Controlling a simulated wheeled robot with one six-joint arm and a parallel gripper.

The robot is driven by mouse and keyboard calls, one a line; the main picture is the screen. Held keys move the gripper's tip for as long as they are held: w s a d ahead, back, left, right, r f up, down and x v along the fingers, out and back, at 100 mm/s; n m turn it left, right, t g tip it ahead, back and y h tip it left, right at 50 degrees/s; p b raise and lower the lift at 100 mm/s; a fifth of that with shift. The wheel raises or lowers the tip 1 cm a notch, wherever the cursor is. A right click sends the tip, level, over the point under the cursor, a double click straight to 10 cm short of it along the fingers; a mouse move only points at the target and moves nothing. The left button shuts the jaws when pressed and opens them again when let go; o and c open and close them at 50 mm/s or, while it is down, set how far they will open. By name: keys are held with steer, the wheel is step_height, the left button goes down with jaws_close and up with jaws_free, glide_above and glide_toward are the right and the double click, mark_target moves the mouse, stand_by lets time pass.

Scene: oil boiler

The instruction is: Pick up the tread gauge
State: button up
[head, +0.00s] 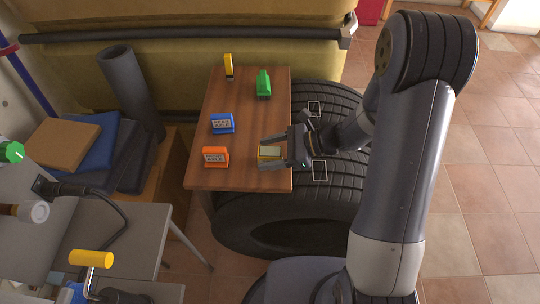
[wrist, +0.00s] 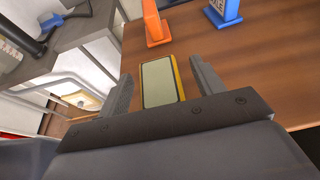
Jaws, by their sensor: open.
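A small flat device with a yellow edge and a pale grey-green face (head: 270,152), which may be the tread gauge, lies near the front right edge of the wooden board. My gripper (head: 263,153) reaches over that edge from the right, its open fingers on either side of the device.
On the board (head: 245,115) stand an orange device (head: 215,157), a blue device (head: 222,123), a green item (head: 263,83) and a yellow upright item (head: 229,66). Tyres (head: 285,222) lie beneath. A grey bench (head: 125,232) is at left. The board's middle is clear.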

steer(key=shift+c, duration=0.5)
steer(key=c, duration=1)
